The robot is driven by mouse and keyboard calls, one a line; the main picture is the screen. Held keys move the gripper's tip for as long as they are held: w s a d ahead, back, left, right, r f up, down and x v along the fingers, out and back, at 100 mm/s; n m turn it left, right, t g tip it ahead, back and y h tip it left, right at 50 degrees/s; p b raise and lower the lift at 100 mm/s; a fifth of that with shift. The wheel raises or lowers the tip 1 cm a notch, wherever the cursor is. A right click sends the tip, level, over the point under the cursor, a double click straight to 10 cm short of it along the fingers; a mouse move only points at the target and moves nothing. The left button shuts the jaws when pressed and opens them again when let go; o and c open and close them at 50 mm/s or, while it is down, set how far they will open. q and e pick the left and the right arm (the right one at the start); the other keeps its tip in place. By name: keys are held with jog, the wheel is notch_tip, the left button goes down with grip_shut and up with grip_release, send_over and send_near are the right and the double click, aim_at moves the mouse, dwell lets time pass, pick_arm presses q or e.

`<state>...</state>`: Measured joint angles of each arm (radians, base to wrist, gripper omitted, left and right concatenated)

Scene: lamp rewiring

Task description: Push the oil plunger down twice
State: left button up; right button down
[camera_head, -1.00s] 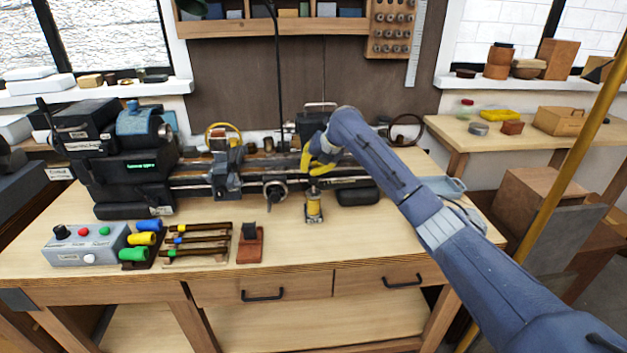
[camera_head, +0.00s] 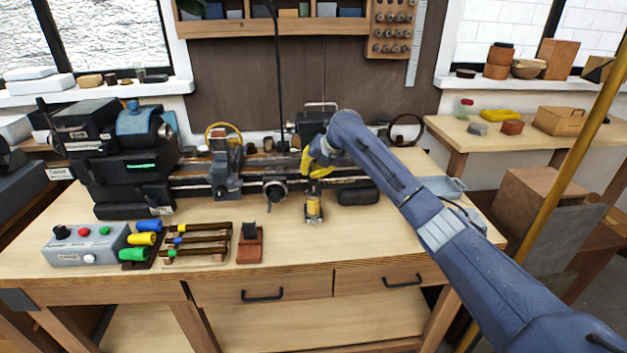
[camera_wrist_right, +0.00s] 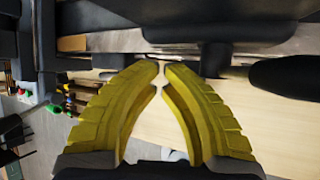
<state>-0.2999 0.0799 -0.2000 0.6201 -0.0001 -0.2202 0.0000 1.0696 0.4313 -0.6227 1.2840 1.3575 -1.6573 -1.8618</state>
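The oil can (camera_head: 313,210) is a small yellow container with a grey top and plunger, standing upright on the bench in front of the lathe. My right gripper (camera_head: 312,176) has yellow fingers and is just above the plunger in the head view. I cannot tell whether the fingertips touch the plunger. In the right wrist view the two fingertips (camera_wrist_right: 161,68) come together with almost no gap and nothing visible between them. The oil can cannot be made out in that view. My left gripper is in no view.
The lathe (camera_head: 130,165) runs along the back of the bench. A grey control box (camera_head: 85,245), colored-handled tools (camera_head: 195,240) and a small reddish-brown stand (camera_head: 250,245) are at front left. A dark rounded object (camera_head: 358,194) lies right of the oil can. The front right bench is clear.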

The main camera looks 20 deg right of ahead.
jog(key=shift+f, duration=1.25)
dwell(1.1)
jog(key=shift+r, duration=1.8)
jog(key=shift+r, duration=0.1)
jog(key=shift+r, duration=2.4)
